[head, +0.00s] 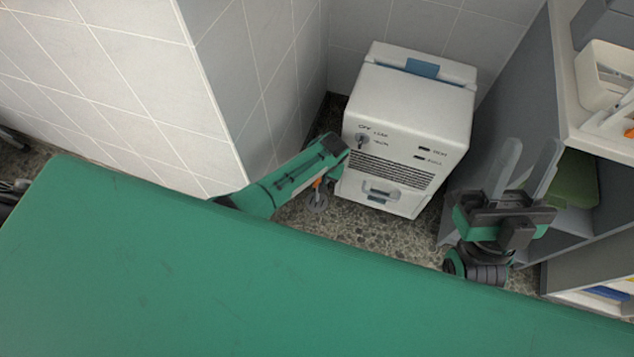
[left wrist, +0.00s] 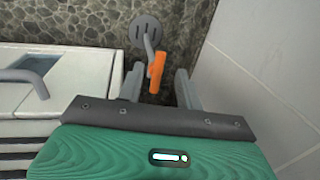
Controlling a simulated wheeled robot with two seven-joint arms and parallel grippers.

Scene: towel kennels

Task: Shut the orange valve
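The orange valve (left wrist: 156,73) is a small orange handle on a thin grey pipe, which rises by a round floor drain (left wrist: 146,28). In the head view a small part of the valve (head: 317,183) shows under my left wrist. My left gripper (left wrist: 159,76) is open, with one finger on each side of the orange handle in the left wrist view. Gaps show beside the handle, and I cannot tell whether either finger touches it. In the head view its fingers are mostly hidden. My right gripper (head: 524,160) is open and empty at the right.
A white machine (head: 420,110) stands close to the right of my left gripper. A tiled wall corner (head: 225,90) is close on its left. A grey shelf unit (head: 510,100) is beside my right gripper. A green surface (head: 200,290) fills the foreground.

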